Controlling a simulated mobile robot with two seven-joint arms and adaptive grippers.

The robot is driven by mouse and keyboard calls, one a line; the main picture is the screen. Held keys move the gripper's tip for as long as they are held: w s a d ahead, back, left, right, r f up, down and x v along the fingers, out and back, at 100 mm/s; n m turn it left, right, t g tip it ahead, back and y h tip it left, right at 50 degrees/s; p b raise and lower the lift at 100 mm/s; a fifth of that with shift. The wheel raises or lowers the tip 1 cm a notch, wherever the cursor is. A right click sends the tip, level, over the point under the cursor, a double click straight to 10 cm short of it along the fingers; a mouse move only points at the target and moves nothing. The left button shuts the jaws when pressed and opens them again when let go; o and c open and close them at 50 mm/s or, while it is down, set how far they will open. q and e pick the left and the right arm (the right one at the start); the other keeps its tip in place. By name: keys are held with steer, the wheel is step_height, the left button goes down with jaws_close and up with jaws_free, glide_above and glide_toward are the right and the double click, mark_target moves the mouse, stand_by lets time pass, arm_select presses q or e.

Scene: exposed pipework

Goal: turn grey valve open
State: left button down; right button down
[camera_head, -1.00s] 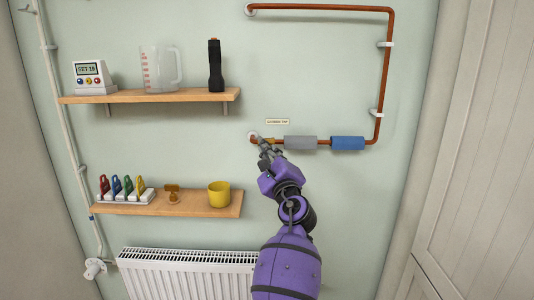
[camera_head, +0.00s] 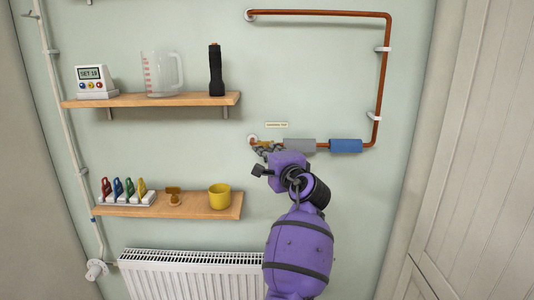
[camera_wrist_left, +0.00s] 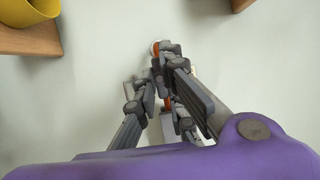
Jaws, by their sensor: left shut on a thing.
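The valve (camera_head: 264,143) sits at the left end of the lower copper pipe run, by the wall, under a small label. A little brass-coloured metal shows there; its grey handle cannot be made out behind my fingers. My left gripper (camera_head: 262,149) is at the valve, its fingers shut on it and its purple wrist turned to the lower right. In the left wrist view the dark fingers (camera_wrist_left: 162,88) close around the pipe end, with copper (camera_wrist_left: 156,62) showing between and beyond them. My right gripper is not in view.
A grey sleeve (camera_head: 299,145) and a blue sleeve (camera_head: 345,146) cover the pipe just right of the valve. A lower shelf (camera_head: 180,207) with a yellow cup (camera_head: 219,196) is to the left. A radiator (camera_head: 190,272) is below. The wall above the label is clear.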

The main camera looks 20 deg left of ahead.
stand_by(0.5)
arm_select(q)
steer(key=c, duration=1.8)
jaws_free()
steer(key=shift+c, duration=0.2)
steer(key=v, duration=1.2)
